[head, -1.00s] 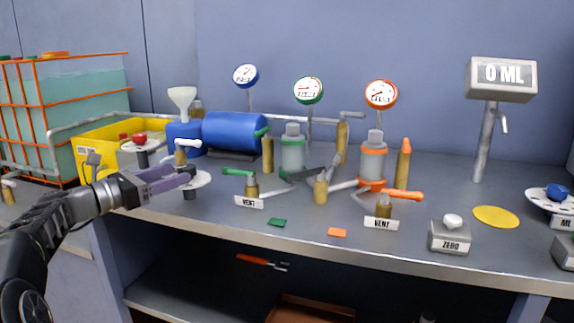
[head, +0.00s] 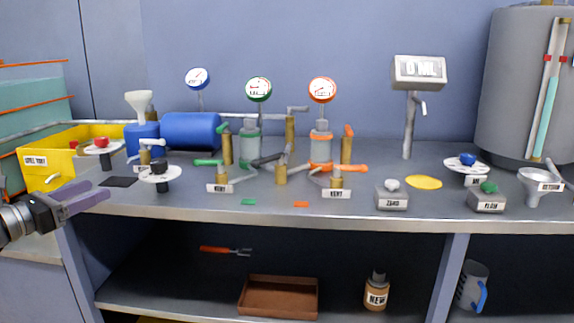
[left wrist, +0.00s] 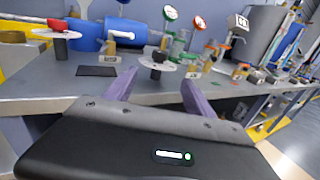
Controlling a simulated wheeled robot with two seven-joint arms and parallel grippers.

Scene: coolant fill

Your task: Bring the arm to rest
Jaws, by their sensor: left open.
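My left gripper (head: 94,194) is at the left edge of the head view, in front of the bench's front left corner. Its purple fingers are apart, with nothing between them. They also show in the left wrist view (left wrist: 158,86), with empty space between them. That disc also shows in the left wrist view (left wrist: 157,72), beyond the fingertips. My right gripper is not in view.
The grey bench (head: 290,210) carries valves, gauges and a blue tank (head: 190,131). A yellow bin (head: 62,160) and a red-knobbed disc (head: 102,147) are behind the gripper. A black pad (head: 118,182) lies near it. The shelf below holds a brown tray (head: 278,297) and a bottle (head: 376,292).

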